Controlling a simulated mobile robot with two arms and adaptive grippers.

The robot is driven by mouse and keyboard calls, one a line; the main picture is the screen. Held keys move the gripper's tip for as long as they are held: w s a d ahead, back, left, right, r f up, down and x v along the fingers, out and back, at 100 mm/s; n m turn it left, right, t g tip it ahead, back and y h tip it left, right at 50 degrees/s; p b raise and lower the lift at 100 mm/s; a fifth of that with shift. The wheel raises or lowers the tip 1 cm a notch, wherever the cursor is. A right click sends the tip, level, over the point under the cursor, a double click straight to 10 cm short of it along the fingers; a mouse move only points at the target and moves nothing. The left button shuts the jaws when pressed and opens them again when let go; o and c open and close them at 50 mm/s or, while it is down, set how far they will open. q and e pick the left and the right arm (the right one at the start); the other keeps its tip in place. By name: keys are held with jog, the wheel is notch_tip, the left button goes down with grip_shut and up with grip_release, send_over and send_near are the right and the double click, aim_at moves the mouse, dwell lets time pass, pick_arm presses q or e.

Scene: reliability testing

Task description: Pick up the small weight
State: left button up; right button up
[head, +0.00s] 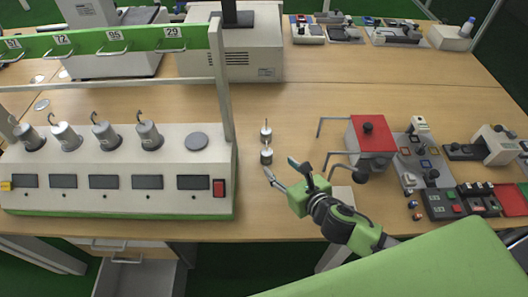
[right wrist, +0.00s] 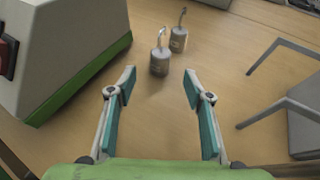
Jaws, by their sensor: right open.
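Two small grey cylindrical weights with hooks stand upright on the wooden table, a nearer one (head: 266,157) and a farther one (head: 266,135). They also show in the right wrist view, the nearer one (right wrist: 160,63) and the farther one (right wrist: 179,39). My right gripper (head: 281,169) is open and empty, just on the near side of the nearer weight. In the right wrist view its spread fingers (right wrist: 159,77) point toward that weight, which appears just beyond the fingertips and roughly centred between them. No contact is visible. My left gripper is not in view.
A grey test rig (head: 110,205) with several larger hooked weights stands at the left. A red-topped device (head: 370,130) with projecting metal arms stands close on the right. More control boxes lie farther right. The table behind the two weights is clear.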

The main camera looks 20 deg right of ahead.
aim_at(270, 156)
jog(key=x, duration=0.5)
jog(key=shift+w+f, duration=0.1)
jog(key=shift+w, duration=0.15)
jog(key=shift+w+a+f, duration=0.1)
jog(key=shift+w+f, duration=0.05)
jog(key=shift+w, duration=0.35)
jog(key=x, duration=0.3)
jog(key=shift+w+p, duration=0.15)
jog(key=shift+p, duration=0.2)
jog(key=shift+w+f, duration=0.2)
jog(key=shift+w, duration=0.05)
jog(key=shift+a, duration=0.1)
grip_shut()
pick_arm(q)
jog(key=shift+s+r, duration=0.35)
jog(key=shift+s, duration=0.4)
pick_arm(e)
jog(key=shift+w+r, duration=0.1)
